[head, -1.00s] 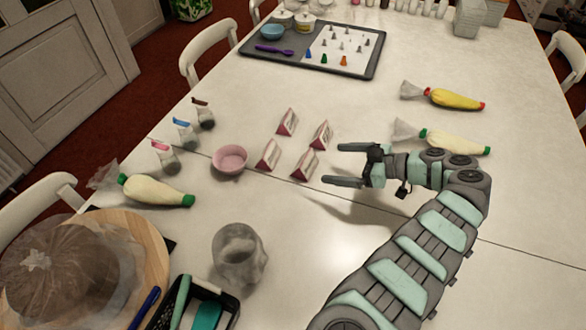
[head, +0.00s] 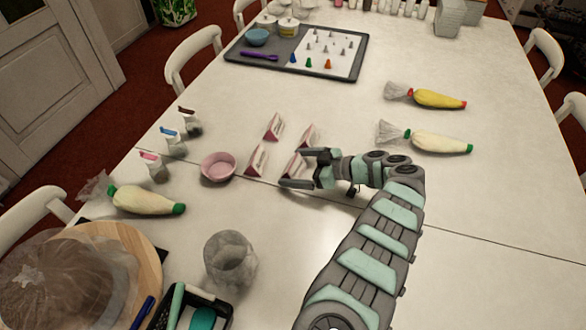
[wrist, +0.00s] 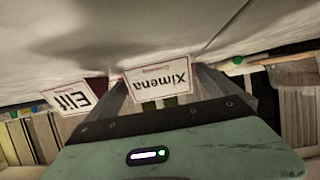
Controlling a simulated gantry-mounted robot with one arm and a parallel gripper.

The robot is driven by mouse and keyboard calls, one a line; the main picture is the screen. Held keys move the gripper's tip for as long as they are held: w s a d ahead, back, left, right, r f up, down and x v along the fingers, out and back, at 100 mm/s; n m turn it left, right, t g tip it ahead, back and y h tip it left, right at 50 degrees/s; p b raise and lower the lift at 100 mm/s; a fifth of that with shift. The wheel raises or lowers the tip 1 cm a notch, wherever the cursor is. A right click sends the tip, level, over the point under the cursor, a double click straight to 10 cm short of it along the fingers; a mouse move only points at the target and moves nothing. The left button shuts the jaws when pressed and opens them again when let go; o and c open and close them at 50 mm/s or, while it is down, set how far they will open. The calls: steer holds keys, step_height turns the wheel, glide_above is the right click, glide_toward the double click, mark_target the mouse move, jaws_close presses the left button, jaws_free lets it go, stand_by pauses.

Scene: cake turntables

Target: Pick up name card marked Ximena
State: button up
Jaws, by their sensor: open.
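The name card marked Ximena (wrist: 157,78) appears upside down in the wrist view, between my gripper's fingers. In the head view it appears to be the near right card (head: 292,165) of a group of small tent-shaped cards. My gripper (head: 298,168) is open, with one finger on each side of this card, and my fingers hide part of it. A gap to the fingers cannot be judged exactly. A second card, reading something like "Elif" (wrist: 67,99), stands to the left in the wrist view, outside my fingers.
Other cards stand close by: far left (head: 274,127), near left (head: 256,159) and far right (head: 308,135), beside my upper finger. A pink bowl (head: 218,167) stands left of them. Piping bags (head: 440,142) lie to the right.

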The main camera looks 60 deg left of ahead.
steer(key=shift+f, duration=0.1)
steer(key=shift+c, duration=0.4)
steer(key=c, duration=1.3)
